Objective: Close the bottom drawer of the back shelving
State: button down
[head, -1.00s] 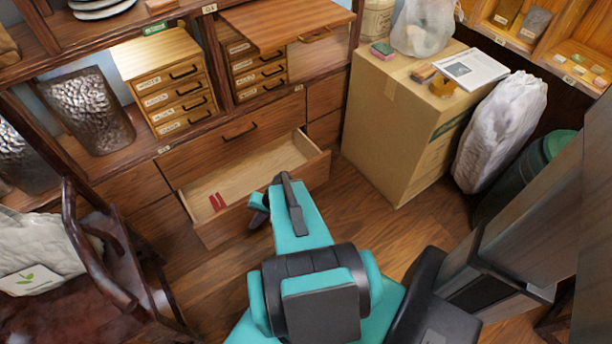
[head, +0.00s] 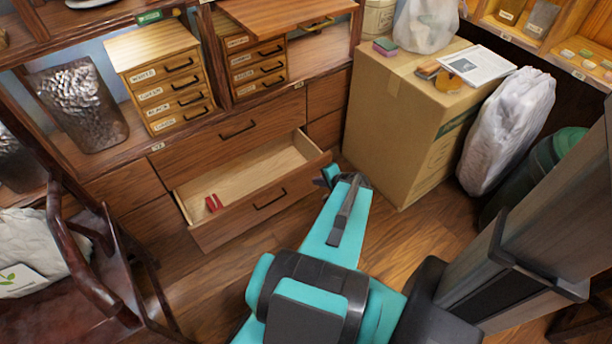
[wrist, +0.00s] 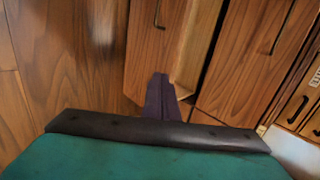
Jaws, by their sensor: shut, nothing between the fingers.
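The bottom drawer (head: 255,207) of the back shelving stands pulled open, its pale wooden inside showing. Its front has a dark handle (head: 270,199), and small red things (head: 213,203) lie inside at the left. My gripper (head: 331,174) is beside the right end of the drawer front, low over the floor. In the wrist view my gripper (wrist: 161,95) is shut and empty, its fingertips close to the end of the drawer front (wrist: 152,55). Whether they touch it I cannot tell. The pale drawer side (wrist: 190,45) shows behind the front.
A large cardboard box (head: 400,120) stands right of the drawer, with a narrow floor gap between. A dark wooden chair (head: 95,225) is at the left. A closed wide drawer (head: 225,140) sits above the open one. Clear wood floor (head: 405,235) lies in front of the box.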

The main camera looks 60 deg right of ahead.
jog(key=shift+s+d+r+m+h, duration=0.1)
jog(key=shift+s+d+m+h, duration=0.25)
jog(key=shift+s+d, duration=0.5)
jog(key=shift+w+b, duration=0.15)
jog(key=shift+b, duration=0.15)
jog(key=b, duration=0.4)
send_near(303, 171)
notch_tip(303, 171, down, 4)
jog(key=w, duration=0.3)
jog(key=shift+w+d, duration=0.5)
jog(key=shift+d, duration=0.2)
